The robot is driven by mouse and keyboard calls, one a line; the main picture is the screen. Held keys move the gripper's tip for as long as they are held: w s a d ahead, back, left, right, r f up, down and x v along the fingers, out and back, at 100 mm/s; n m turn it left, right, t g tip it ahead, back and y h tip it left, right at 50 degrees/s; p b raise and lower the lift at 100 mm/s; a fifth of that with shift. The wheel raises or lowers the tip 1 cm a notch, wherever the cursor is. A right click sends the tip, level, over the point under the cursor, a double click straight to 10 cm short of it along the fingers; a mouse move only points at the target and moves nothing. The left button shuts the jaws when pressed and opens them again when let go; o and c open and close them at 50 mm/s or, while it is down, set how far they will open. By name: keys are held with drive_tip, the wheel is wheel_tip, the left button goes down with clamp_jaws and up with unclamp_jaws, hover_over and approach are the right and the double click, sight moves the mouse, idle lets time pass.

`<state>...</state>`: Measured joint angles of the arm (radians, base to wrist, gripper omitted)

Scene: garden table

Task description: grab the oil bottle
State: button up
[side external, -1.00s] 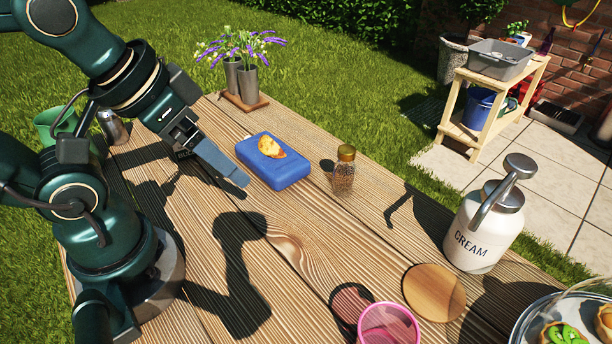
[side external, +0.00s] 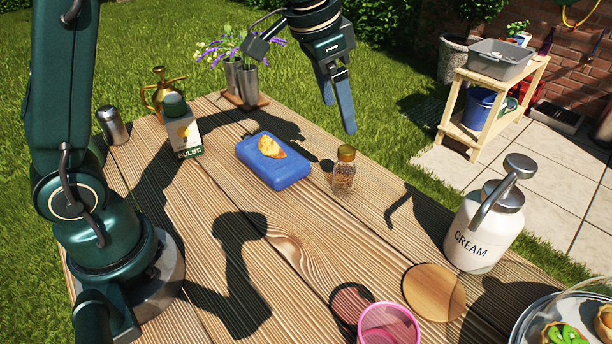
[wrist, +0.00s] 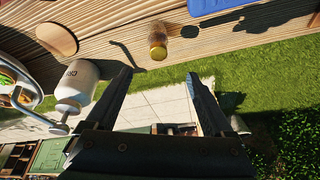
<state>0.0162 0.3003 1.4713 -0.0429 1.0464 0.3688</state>
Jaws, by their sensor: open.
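No bottle clearly marked as oil shows. A small clear glass bottle with a gold cap and brownish contents (side external: 344,172) stands upright on the wooden table (side external: 215,205); I cannot tell if it holds oil. In the wrist view it (wrist: 158,41) lies beyond the fingertips, roughly midway between them. My gripper (side external: 339,118) is open and empty, pointing down, with its fingertips above the cap's height in the side view. Both fingers also show in the wrist view (wrist: 158,73), with a gap between them and the bottle.
A blue block (side external: 274,170) with a yellow piece (side external: 271,147) on it lies left of the bottle. A white cream dispenser (side external: 475,235) stands right. A wooden disc (side external: 434,292) and pink cup (side external: 388,328) are nearer. A bulbs box (side external: 185,138) stands far left.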

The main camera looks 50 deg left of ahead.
drive_tip(key=g, duration=0.2)
hover_over(346, 172)
drive_tip(key=w+a, duration=0.1)
drive_tip(key=a, duration=0.1)
drive_tip(key=f, duration=0.7)
drive_tip(key=shift+w+d+f, duration=0.1)
drive_tip(key=shift+w+d, duration=0.1)
drive_tip(key=shift+g, duration=0.3)
drive_tip(key=f, duration=0.8)
drive_tip(key=shift+d, duration=0.2)
drive_tip(key=shift+w, duration=0.1)
clamp_jaws()
